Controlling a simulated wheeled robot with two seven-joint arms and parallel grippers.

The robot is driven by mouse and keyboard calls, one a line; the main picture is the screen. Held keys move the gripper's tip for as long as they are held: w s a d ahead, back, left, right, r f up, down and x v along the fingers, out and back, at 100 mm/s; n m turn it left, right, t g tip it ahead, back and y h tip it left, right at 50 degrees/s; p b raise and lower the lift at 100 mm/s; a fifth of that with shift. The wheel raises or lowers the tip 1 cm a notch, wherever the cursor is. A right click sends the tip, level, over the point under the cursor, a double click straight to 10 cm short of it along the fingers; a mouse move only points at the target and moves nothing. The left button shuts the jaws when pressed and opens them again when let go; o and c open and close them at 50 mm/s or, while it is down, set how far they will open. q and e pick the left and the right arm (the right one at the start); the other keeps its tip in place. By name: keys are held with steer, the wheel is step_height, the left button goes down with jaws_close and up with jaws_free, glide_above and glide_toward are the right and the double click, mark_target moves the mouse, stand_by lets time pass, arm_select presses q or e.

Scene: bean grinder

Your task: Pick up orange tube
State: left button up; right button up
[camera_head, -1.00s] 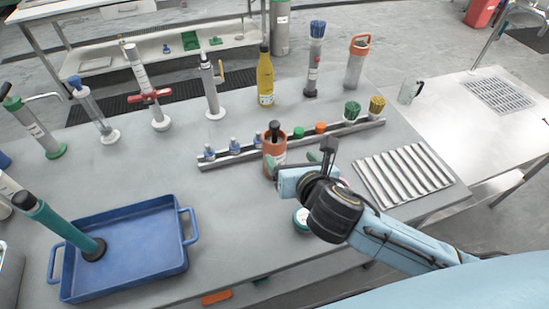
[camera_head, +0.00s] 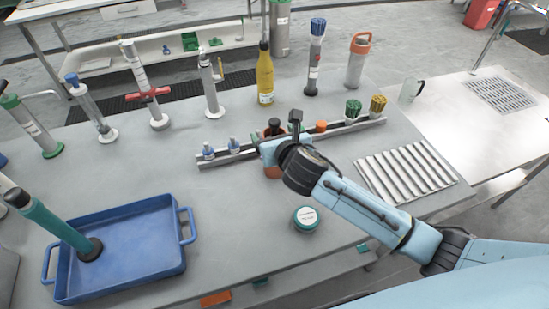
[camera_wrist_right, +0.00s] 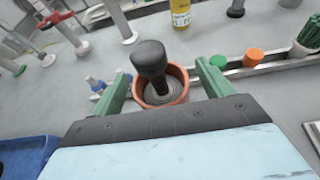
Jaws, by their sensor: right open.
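An orange tube (camera_head: 272,172) with a black-topped plunger in it stands upright on the grey bench, largely hidden behind my right gripper in the head view. In the right wrist view, the orange tube (camera_wrist_right: 148,94) shows its round rim, with the black knob leaning over it. My right gripper (camera_head: 270,146) is open. In the right wrist view its two green fingers (camera_wrist_right: 163,80) stand on either side of the tube, with a gap at the right finger. My left gripper is not in view.
A metal rack (camera_head: 345,131) with small bottles, caps and brushes runs behind the tube. A yellow bottle (camera_head: 265,75) stands farther back. A blue tray (camera_head: 125,245) is at left, a ridged metal rack (camera_head: 405,172) at right. A round teal-rimmed jar (camera_head: 306,218) sits in front.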

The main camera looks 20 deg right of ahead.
steer(key=shift+x, duration=0.95)
steer(key=shift+s, duration=0.1)
steer(key=c, duration=1.4)
